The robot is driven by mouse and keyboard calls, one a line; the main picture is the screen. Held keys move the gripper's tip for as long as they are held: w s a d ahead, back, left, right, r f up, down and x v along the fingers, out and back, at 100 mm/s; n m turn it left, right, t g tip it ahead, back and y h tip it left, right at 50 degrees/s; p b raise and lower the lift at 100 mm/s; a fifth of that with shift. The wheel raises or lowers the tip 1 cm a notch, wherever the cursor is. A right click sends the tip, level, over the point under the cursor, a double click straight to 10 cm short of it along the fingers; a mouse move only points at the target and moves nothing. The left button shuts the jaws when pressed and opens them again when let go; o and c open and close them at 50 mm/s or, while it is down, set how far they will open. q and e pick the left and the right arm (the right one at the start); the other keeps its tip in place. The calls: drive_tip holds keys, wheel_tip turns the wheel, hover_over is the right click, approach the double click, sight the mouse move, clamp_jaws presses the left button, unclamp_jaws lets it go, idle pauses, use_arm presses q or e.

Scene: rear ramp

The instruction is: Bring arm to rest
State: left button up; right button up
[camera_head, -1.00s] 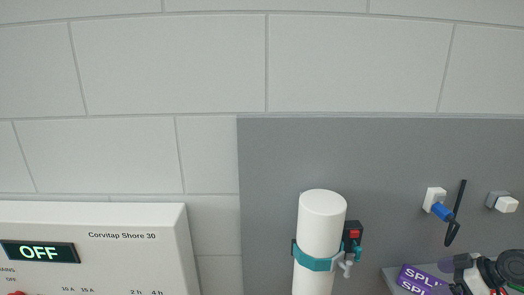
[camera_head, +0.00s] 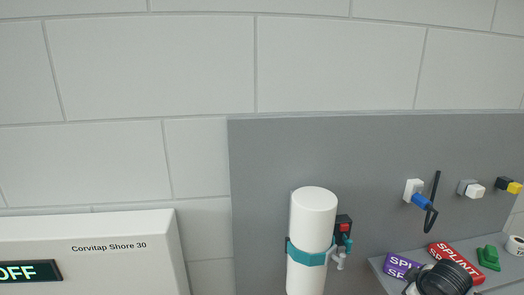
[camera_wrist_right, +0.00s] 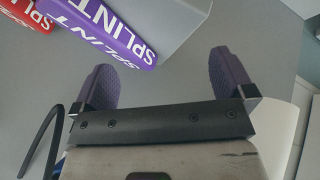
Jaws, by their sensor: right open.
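My right gripper (camera_wrist_right: 166,80) shows in the right wrist view with its two purple ridged fingers spread wide. Nothing is between them; a plain grey surface lies behind the gap. A purple splint pack (camera_wrist_right: 105,28) lies beyond the fingers, apart from them. In the head view a dark, rounded part, which looks like my right arm, is at the bottom right in front of the shelf. The gripper itself cannot be made out there. My left arm and gripper are in neither view.
A grey shelf (camera_head: 463,250) bears a purple splint pack (camera_head: 400,266), a red splint pack (camera_head: 456,262), a green item (camera_head: 489,257) and a white roll (camera_head: 515,245). Wall plugs (camera_head: 414,192) sit above. A white cylinder (camera_head: 313,230) and white Corvitap box (camera_head: 110,255) stand left.

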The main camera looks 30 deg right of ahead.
drive_tip(key=s+a+f+y, duration=0.1)
drive_tip(key=s+a+f, duration=0.4)
drive_tip(key=a, duration=0.7)
drive_tip(key=s+a+f+g+y, duration=0.1)
drive_tip(key=s+a+f, duration=0.5)
drive_tip(key=a, duration=0.7)
drive_tip(key=s+a+f+y+p, duration=0.1)
drive_tip(key=s+a+f, duration=0.4)
drive_tip(key=a, duration=0.8)
drive_tip(key=shift+s+f+y, duration=0.3)
drive_tip(key=shift+f+y, duration=0.3)
drive_tip(key=shift+y, duration=0.2)
